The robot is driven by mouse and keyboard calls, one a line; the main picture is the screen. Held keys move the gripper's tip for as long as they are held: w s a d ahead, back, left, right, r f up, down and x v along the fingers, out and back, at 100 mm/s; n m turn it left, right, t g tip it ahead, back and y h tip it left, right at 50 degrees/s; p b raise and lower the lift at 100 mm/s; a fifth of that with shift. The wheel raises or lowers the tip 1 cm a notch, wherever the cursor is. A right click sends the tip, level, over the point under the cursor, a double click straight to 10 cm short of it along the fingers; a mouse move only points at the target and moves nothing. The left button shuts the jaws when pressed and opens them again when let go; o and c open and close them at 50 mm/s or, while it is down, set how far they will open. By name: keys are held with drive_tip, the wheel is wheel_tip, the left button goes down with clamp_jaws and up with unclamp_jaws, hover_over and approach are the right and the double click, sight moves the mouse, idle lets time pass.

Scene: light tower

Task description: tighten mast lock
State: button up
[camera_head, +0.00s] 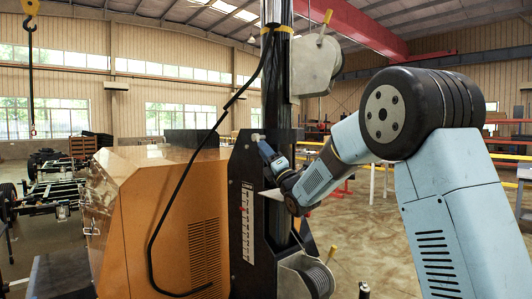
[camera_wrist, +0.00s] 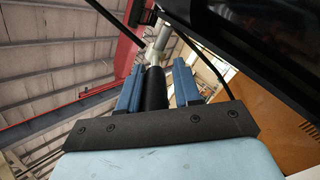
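The light tower's black mast (camera_head: 277,80) rises from beside the orange housing (camera_head: 160,210). A small pale knob (camera_head: 257,137) sticks out at the mast bracket; I take it for the mast lock. My gripper (camera_head: 264,147) is at the bracket, right by this knob. In the wrist view, my gripper's blue fingers (camera_wrist: 158,85) stand apart, with a dark cylinder (camera_wrist: 154,88) between them. A pale, rod-like part (camera_wrist: 161,40) lies just beyond the fingertips. I cannot tell whether the fingers press on anything.
A winch with a yellow-tipped handle (camera_head: 313,60) sits high on the mast, and a cable winch (camera_head: 307,278) sits low. A black cable (camera_head: 178,190) hangs over the housing. A numbered scale (camera_head: 248,222) is on the mast's base.

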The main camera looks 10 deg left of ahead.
drive_tip(key=shift+o, duration=1.3)
drive_tip(key=shift+s+r, duration=0.1)
drive_tip(key=shift+r, duration=0.05)
drive_tip(key=shift+d, duration=0.1)
drive_tip(key=s+d+f, duration=0.3)
drive_tip(key=s+d, duration=0.7)
drive_tip(key=d, duration=0.1)
drive_tip(key=shift+s+d+f, duration=0.15)
drive_tip(key=shift+s+d, duration=0.15)
drive_tip(key=shift+s, duration=0.1)
drive_tip(key=shift+c, duration=0.5)
